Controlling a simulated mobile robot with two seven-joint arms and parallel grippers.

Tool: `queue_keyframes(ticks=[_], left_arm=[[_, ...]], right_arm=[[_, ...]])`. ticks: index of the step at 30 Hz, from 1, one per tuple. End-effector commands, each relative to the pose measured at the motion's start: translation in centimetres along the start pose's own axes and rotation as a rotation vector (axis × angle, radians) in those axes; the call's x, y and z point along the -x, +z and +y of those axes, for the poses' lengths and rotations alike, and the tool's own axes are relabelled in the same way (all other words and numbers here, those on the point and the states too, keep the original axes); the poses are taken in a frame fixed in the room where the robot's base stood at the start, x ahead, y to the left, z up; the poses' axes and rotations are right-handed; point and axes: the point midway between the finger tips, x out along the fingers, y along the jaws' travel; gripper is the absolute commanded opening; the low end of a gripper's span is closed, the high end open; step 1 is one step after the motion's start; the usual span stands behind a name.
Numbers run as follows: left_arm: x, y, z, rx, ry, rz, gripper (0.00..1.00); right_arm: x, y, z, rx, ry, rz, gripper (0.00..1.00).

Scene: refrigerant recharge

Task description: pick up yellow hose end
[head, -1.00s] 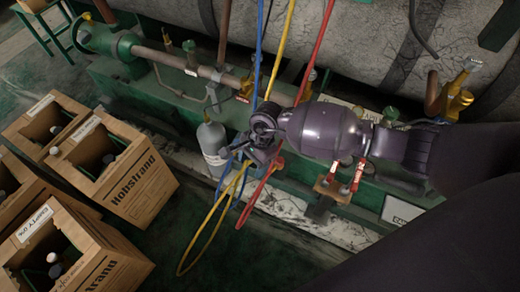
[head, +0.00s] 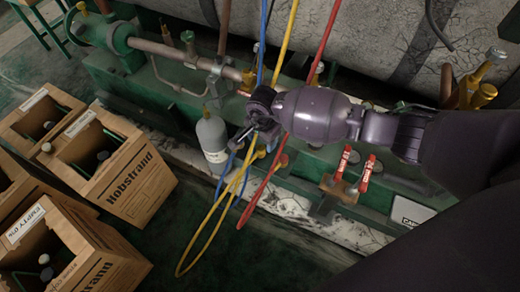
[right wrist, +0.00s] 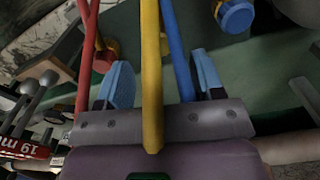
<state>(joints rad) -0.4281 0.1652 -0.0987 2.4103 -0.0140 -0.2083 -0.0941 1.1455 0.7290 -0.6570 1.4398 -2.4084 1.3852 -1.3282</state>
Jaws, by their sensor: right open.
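The yellow hose (head: 226,187) hangs from above, passes by my right gripper and loops down to the floor at the lower middle of the head view. In the right wrist view the yellow hose (right wrist: 151,70) runs between the two blue-padded fingers of my right gripper (right wrist: 160,82), which is open. In the head view my right gripper (head: 250,135) is beside the hoses, above the grey cylinder's right side. Which part is the hose's end, I cannot tell. My left gripper is not in view.
A blue hose (right wrist: 178,45) and a red hose (right wrist: 87,60) run close beside the yellow one. A grey cylinder (head: 212,140) stands to the left. Red-handled valves (head: 367,174) are at right. Open cardboard boxes (head: 130,185) with bottles stand at left.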

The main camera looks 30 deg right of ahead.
Motion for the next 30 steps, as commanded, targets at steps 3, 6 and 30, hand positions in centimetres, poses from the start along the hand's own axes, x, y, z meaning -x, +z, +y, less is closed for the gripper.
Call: queue_keyframes(ticks=[3,6,30], left_arm=[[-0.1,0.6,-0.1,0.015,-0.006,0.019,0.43],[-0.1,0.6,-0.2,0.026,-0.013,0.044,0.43],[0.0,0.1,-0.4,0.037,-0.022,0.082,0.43]], right_arm=[[-2.6,0.6,0.3,-0.002,0.012,-0.009,0.61],[-3.9,0.6,0.2,-0.002,0.013,-0.007,0.61],[-4.6,0.4,-0.1,-0.001,0.002,-0.001,0.09]])
